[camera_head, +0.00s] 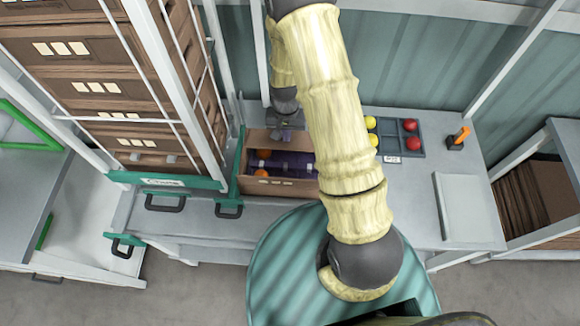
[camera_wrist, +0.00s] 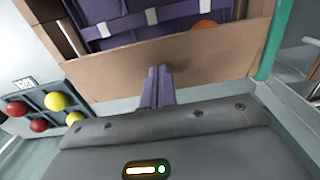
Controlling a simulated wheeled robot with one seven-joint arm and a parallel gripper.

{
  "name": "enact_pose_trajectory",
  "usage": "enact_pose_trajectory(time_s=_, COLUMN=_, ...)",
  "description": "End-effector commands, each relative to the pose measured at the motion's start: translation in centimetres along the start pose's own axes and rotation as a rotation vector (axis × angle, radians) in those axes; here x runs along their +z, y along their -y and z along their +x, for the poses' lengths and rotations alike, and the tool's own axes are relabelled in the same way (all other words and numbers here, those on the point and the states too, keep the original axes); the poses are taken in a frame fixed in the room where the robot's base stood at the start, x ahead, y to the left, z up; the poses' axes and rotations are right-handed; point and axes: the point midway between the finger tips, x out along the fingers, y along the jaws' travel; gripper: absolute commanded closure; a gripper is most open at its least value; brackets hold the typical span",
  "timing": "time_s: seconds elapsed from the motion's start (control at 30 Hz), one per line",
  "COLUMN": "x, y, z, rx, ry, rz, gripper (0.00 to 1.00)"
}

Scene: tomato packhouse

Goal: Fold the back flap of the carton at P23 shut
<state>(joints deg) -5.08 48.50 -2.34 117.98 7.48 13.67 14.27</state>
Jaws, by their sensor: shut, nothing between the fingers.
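The open brown carton (camera_head: 275,186) stands on the bench, with a purple insert (camera_head: 292,160) and orange tomatoes (camera_head: 263,153) showing inside. Its back flap (camera_head: 262,137) is a plain brown panel along the far side, not folded over the contents. The flap fills the upper middle of the wrist view (camera_wrist: 215,58). My gripper (camera_head: 289,133) is at the carton's back side, fingers shut and empty. In the wrist view the fingertips (camera_wrist: 158,70) overlap the flap, with a dark shadow beside them; I cannot tell whether they touch. My arm hides the carton's right end.
Stacked brown crates (camera_head: 110,90) behind white posts stand left of the carton. A grey tray (camera_head: 402,140) with yellow and red tomatoes lies to the right. An orange-and-black tool (camera_head: 458,138) stands farther right. The bench's right part (camera_head: 410,195) is mostly clear.

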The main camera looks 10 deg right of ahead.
Motion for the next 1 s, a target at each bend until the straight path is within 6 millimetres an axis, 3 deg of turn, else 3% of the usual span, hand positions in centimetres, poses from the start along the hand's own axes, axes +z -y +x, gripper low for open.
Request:
enact_pose_trajectory(time_s=0.33, x=0.6, y=0.0, z=1.2, rx=0.000, ry=0.000, rz=0.000, gripper=1.00)
enact_pose_trajectory(time_s=0.67, x=0.7, y=0.0, z=1.2, rx=0.000, ry=0.000, rz=0.000, gripper=1.00)
enact_pose_trajectory(time_s=1.0, x=0.7, y=0.0, z=-1.3, rx=0.000, ry=-0.001, rz=0.000, gripper=1.00)
